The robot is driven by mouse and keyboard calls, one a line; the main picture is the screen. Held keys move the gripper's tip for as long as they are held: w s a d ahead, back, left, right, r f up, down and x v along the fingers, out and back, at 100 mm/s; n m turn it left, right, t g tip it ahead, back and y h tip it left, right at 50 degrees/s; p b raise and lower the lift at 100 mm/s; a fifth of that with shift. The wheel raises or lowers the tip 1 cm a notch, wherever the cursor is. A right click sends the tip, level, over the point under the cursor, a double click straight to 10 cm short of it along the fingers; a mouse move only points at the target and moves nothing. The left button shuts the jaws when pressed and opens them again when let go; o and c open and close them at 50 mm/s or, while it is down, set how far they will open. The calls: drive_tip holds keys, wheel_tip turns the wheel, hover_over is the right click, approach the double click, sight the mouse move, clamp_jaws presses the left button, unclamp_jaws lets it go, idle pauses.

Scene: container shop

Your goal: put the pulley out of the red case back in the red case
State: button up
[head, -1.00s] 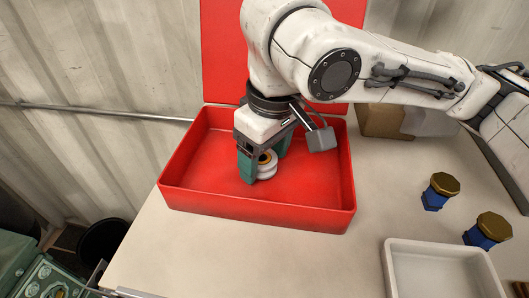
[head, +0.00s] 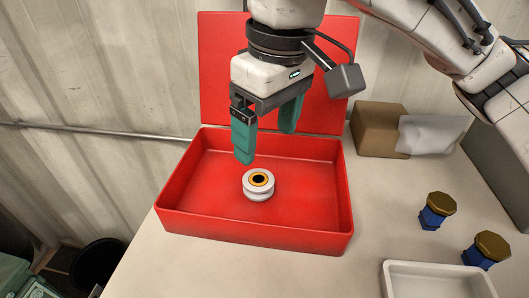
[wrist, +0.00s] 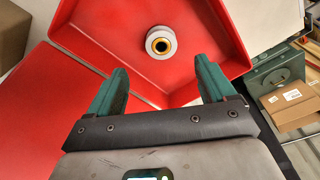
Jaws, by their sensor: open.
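The pulley (head: 259,185), a white grooved wheel with an orange and black centre, lies flat on the floor of the open red case (head: 250,238). In the wrist view the pulley (wrist: 160,42) sits inside the case (wrist: 124,72), ahead of the fingertips. My gripper (head: 268,143) is above the case with its two green fingers spread and nothing between them. In the wrist view my gripper (wrist: 163,75) is also open and empty, apart from the pulley.
The red lid stands upright behind the case. Two blue bolts with brass-coloured heads (head: 437,210) (head: 487,248) stand on the table (head: 375,210) at right. A white tray (head: 440,270) is at front right. A cardboard box (head: 379,129) stands behind.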

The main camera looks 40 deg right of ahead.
wheel_tip(320, 180, up, 2)
drive_tip(key=shift+s+r, duration=0.1)
drive_tip(key=shift+c, duration=0.3)
idle(1.1)
